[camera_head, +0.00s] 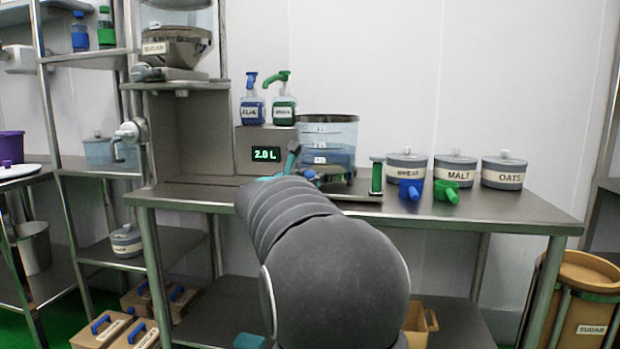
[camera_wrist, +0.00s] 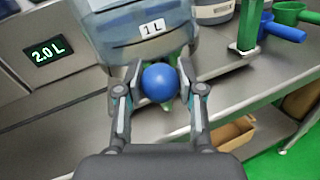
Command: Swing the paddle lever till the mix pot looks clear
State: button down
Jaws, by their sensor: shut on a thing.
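The mix pot (camera_head: 330,138) is a clear vessel with bluish liquid in it, standing on the steel bench. In the wrist view the pot (camera_wrist: 135,15) fills the top and shows a "1 L" label. A round blue knob (camera_wrist: 159,82), which looks like the end of the paddle lever, sits in front of the pot. My gripper (camera_wrist: 158,85) is shut on this knob, one finger on each side. The rest of the lever is hidden.
A display (camera_head: 266,154) reads 2.0 L, left of the pot. Two pump bottles, blue (camera_head: 252,105) and green (camera_head: 284,104), stand above it. A green post (camera_head: 377,176), blue and green scoops and labelled canisters (camera_head: 455,168) stand to the right.

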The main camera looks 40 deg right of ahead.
jog(key=shift+w, duration=0.1)
jog(key=shift+w+a+p, duration=0.15)
jog(key=shift+w+a, duration=0.2)
jog(key=shift+w, duration=0.35)
jog(key=shift+w+a+p, duration=0.2)
jog(key=shift+w+a, duration=0.15)
jog(key=shift+w, duration=0.35)
jog(key=shift+w+a+p, duration=0.15)
jog(key=shift+w+a, duration=0.2)
jog(key=shift+w, duration=0.35)
jog(key=shift+w+a, duration=0.2)
jog(key=shift+w, duration=0.6)
jog(key=shift+w+a, duration=0.15)
jog(key=shift+w, duration=0.6)
jog(key=c, duration=0.7)
grip_release()
jog(key=shift+d, duration=0.1)
jog(key=shift+s, duration=0.1)
jog(key=v, duration=1.2)
